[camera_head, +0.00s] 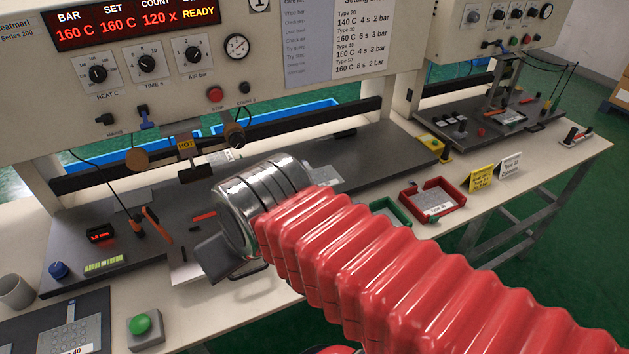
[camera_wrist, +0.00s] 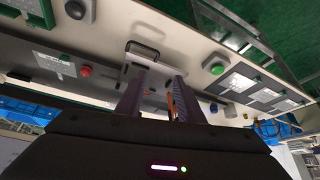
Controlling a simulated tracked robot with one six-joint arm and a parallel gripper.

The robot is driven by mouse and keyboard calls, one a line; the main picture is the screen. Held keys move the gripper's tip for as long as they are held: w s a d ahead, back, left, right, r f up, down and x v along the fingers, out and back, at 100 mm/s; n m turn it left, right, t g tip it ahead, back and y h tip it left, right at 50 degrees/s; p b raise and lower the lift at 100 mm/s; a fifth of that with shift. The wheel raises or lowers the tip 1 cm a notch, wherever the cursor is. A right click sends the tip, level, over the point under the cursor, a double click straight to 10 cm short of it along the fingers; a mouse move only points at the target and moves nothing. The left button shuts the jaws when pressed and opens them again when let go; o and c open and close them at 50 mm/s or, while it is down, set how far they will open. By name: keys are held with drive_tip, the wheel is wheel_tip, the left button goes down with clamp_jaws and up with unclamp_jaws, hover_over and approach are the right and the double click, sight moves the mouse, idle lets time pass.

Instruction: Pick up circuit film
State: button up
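A grey printed sheet with rows of key shapes (camera_head: 70,335) lies in a dark tray at the lower left of the head view, cut by the frame edge. Several pale sheets, one of them (camera_wrist: 265,95), lie in dark recesses at the right of the wrist view. I cannot tell which sheet is the circuit film. My gripper (camera_head: 222,258) is over the front of the press bench in the head view, mostly hidden behind my wrist. In the wrist view my gripper's two fingers (camera_wrist: 156,85) stand apart, with no film visible between them.
A green button (camera_head: 141,324) stands beside the dark tray. The heat press with its hot head (camera_head: 190,160) is behind my gripper. Green (camera_head: 390,212) and red (camera_head: 432,200) trays lie to the right. A grey cup (camera_head: 15,291) is at the far left.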

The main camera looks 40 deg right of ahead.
drive_tip(key=shift+o, duration=0.8)
drive_tip(key=shift+w+d+m, duration=0.2)
drive_tip(key=shift+m, duration=0.2)
drive_tip(key=w+d+f+n, duration=0.1)
drive_tip(key=w+d+n, duration=0.2)
drive_tip(key=d+n, duration=0.7)
drive_tip(key=w+d+f+n+h, duration=0.1)
drive_tip(key=w+d+n, duration=0.2)
drive_tip(key=d+n, duration=0.6)
drive_tip(key=w+d+f+n+g, duration=0.1)
drive_tip(key=w+d+n, duration=0.3)
drive_tip(key=d+n, duration=0.6)
drive_tip(key=n, duration=0.4)
drive_tip(key=shift+d+f, duration=0.25)
drive_tip(key=shift+d, duration=0.05)
drive_tip(key=shift+w, duration=0.15)
drive_tip(key=x, duration=0.8)
drive_tip(key=shift+f, duration=0.35)
drive_tip(key=shift+d, duration=0.1)
